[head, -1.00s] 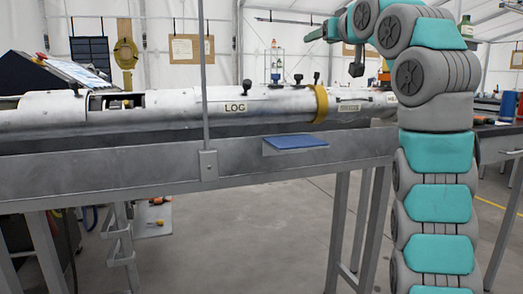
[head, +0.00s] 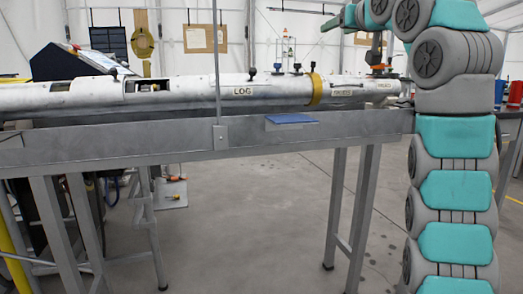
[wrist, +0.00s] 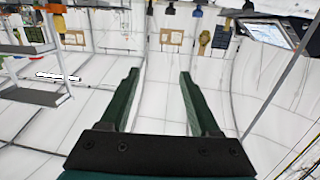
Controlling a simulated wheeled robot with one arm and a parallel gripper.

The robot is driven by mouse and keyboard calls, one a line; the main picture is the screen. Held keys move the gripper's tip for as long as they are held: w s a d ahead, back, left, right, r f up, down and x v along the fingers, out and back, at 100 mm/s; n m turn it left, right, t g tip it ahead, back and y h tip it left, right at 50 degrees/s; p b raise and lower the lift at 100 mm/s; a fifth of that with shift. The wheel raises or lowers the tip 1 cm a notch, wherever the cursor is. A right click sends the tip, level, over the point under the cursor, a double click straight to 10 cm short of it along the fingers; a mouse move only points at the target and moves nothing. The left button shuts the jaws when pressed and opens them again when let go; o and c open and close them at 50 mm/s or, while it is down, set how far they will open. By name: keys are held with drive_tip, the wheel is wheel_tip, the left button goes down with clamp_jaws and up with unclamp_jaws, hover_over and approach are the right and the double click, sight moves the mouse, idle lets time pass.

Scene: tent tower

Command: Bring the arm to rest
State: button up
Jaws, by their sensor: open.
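My arm (head: 455,180) stands at the right of the head view. Its upper part bends over to the left at the top edge. A dark green finger of my gripper (head: 331,22) seems to show near the top edge there, above the far side of the bench; the rest is cut off or hidden. In the wrist view my gripper (wrist: 160,74) has its two dark green fingers wide apart, with nothing between them. Beyond the fingers is the white tent wall.
A long white tube marked LOG (head: 200,96), with a yellow band (head: 315,90), lies along a grey metal bench (head: 130,142). A blue pad (head: 290,118) sits at the bench's front edge. A thin upright post (head: 217,60) stands before it. Bare floor (head: 250,220) shows under the bench.

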wheel_tip(320, 180, down, 7)
drive_tip(key=w+m+g+h+p, duration=0.2)
drive_tip(key=m+g, duration=0.1)
drive_tip(key=g, duration=0.1)
drive_tip(key=s+f+m+g+p, duration=0.1)
drive_tip(key=s+f+g, duration=0.2)
drive_tip(key=s+f, duration=0.5)
drive_tip(key=s+f+g+p, duration=0.1)
drive_tip(key=s+f+g, duration=0.25)
drive_tip(key=f, duration=0.75)
drive_tip(key=s+a+f+g+p, duration=0.1)
drive_tip(key=s+f+g, duration=0.1)
drive_tip(key=s+f, duration=0.6)
drive_tip(key=s+a+f+n+g+p, duration=0.1)
drive_tip(key=s+f+g, duration=0.2)
drive_tip(key=s+f, duration=0.6)
drive_tip(key=s+a+f+n+g+h+p, duration=0.1)
drive_tip(key=s+f+g, duration=0.2)
drive_tip(key=s+f, duration=0.6)
drive_tip(key=s, duration=1.3)
drive_tip(key=shift+a+f, duration=0.15)
drive_tip(key=shift+f, duration=0.1)
drive_tip(key=shift+g, duration=0.25)
